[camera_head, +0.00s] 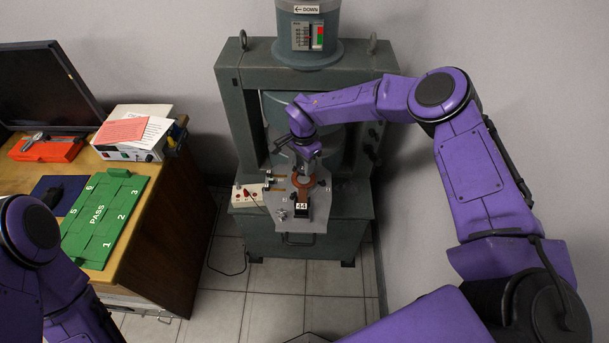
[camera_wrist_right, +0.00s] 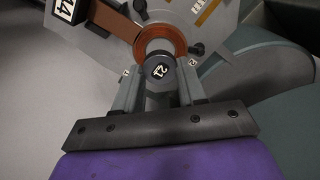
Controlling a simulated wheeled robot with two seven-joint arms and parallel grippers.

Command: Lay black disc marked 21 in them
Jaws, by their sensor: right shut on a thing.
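The black disc marked 21 (camera_wrist_right: 158,69) is between the two grey fingers of my right gripper (camera_wrist_right: 158,84) in the right wrist view, its number facing the camera. The right gripper (camera_head: 307,158) is shut on it and hangs at the front of the grey-green machine. In the wrist view an orange-brown ring (camera_wrist_right: 178,45) on the machine's grey plate lies just beyond the disc and partly behind it; I cannot tell whether they touch. The ring (camera_head: 296,188) also shows in the head view, where I cannot make out the disc. My left gripper is out of view.
A dark block labelled 44 (camera_head: 301,208) sits on the grey plate (camera_head: 306,224) in front of the ring. The machine (camera_head: 228,80) frames the gripper behind and at both sides. A wooden desk (camera_head: 168,225) at left holds a green PASS board (camera_head: 118,190) and a monitor.

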